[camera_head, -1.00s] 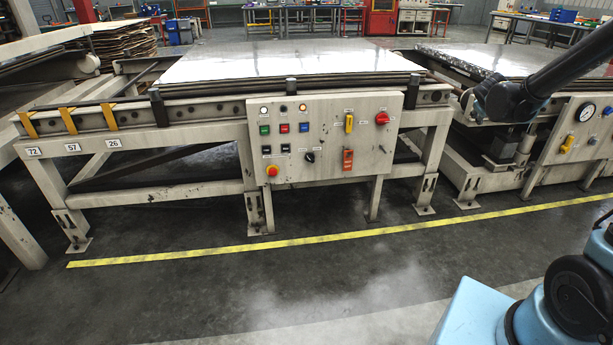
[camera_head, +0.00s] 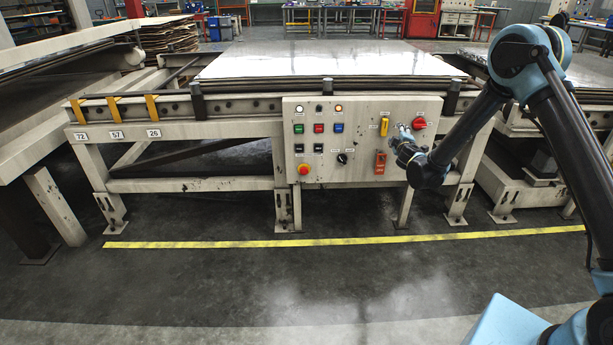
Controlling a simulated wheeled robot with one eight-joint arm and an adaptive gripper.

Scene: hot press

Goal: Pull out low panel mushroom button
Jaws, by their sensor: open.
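The low mushroom button (camera_head: 303,170) is red-orange on a yellow base. It sits at the lower left of the pale control panel (camera_head: 340,180) on the press frame. My gripper (camera_head: 400,128) is open and small in view. It appears in front of the panel's right part, between the yellow switch and the red rotary knob, well up and right of the mushroom button. Whether its fingers touch the panel cannot be told. Nothing covers the mushroom button.
A red knob (camera_head: 419,122), a yellow switch (camera_head: 384,126), an orange switch (camera_head: 380,163) and a black knob (camera_head: 342,158) share the panel. Green, red and blue buttons sit in a row at upper left. Open floor with a yellow line (camera_head: 250,243) lies before the press.

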